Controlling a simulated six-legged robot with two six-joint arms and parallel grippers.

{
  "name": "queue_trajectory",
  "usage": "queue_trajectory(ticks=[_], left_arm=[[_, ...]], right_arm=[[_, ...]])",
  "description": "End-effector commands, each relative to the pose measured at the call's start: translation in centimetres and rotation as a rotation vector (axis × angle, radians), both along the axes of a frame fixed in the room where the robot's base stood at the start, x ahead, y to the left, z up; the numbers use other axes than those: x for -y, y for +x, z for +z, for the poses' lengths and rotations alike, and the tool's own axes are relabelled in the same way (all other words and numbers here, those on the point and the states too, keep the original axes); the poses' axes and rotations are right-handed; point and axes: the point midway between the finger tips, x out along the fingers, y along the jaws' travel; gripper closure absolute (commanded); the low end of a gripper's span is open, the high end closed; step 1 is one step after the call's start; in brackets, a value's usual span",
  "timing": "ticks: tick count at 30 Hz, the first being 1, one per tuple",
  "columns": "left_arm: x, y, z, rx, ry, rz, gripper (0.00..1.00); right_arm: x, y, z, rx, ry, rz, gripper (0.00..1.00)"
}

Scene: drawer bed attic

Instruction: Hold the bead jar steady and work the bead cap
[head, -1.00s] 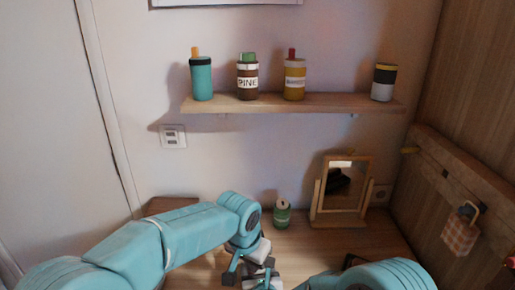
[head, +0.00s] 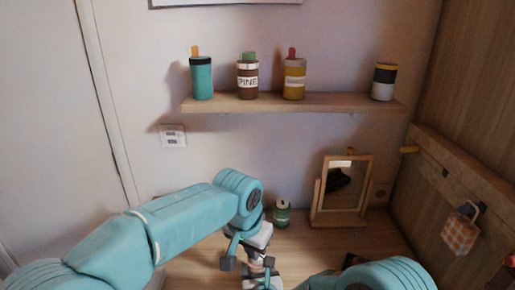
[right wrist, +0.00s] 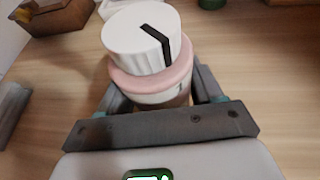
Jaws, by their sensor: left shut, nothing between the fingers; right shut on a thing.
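The bead jar shows in the right wrist view, with a pink collar (right wrist: 152,82) under the white ribbed bead cap (right wrist: 141,38). A black bent mark runs over the cap's top and side. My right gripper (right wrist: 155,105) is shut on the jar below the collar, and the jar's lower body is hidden. In the head view my left gripper (head: 243,267) is shut and empty, low in the middle. The jar and right gripper are small and partly covered there, so I cannot tell how close the left fingers are to the cap.
A green can (head: 282,214) and a framed mirror (head: 316,203) stand at the back of the wooden desk. A wall shelf (head: 300,103) holds several jars. A checked cloth pouch (head: 460,235) hangs on the right panel. A brown box (right wrist: 55,18) shows in the right wrist view.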

Motion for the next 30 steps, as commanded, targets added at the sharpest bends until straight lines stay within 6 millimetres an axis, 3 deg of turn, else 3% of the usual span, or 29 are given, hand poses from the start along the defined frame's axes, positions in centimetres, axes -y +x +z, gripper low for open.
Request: queue_trajectory(ticks=[12,13,15,16,25,30], left_arm=[[0.0,-0.1,0.6,-0.002,0.000,0.000,1.00],[0.0,-0.1,0.6,-0.002,0.000,0.000,1.00],[0.0,0.0,0.6,-0.002,0.000,0.000,1.00],[0.0,0.0,0.6,-0.002,0.000,0.000,1.00],[0.0,-0.1,0.6,-0.003,0.001,0.000,1.00],[0.0,0.0,0.6,-0.002,0.000,0.000,1.00]], right_arm=[[0.0,0.0,0.1,0.002,0.001,-0.001,0.70],[0.0,0.1,0.1,0.002,0.001,-0.001,0.31],[0.0,0.0,0.1,0.002,0.001,-0.001,0.09],[0.0,0.0,0.1,0.002,0.001,-0.001,0.05],[0.0,-0.1,0.1,0.001,0.000,0.000,0.05],[0.3,-2.2,1.1,0.001,0.001,0.000,0.05]])
